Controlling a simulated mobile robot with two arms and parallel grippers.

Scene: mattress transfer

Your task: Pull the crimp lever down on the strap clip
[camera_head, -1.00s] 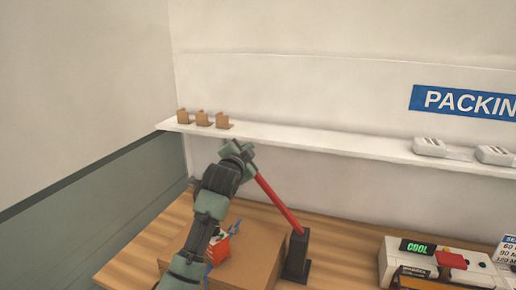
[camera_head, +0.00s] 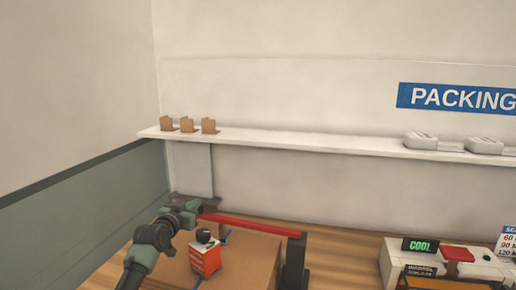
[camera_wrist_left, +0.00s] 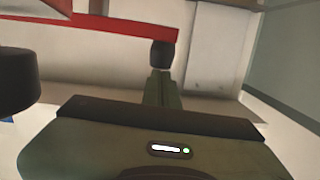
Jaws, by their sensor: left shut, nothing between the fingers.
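The red crimp lever (camera_head: 255,228) runs from a black post (camera_head: 295,262) on the right toward the left and lies nearly level, its left end slightly higher. My left gripper (camera_head: 193,206) is shut with nothing between its fingers, at the lever's left end. In the left wrist view its dark fingertip (camera_wrist_left: 162,55) overlaps the lower edge of the red lever (camera_wrist_left: 110,30); whether they touch is unclear. My right gripper is not in view.
The cardboard box (camera_head: 250,265) stands on the wooden table (camera_head: 340,255). A white shelf (camera_head: 300,145) with small brown brackets and grey items runs along the wall. Table between post and device is clear.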

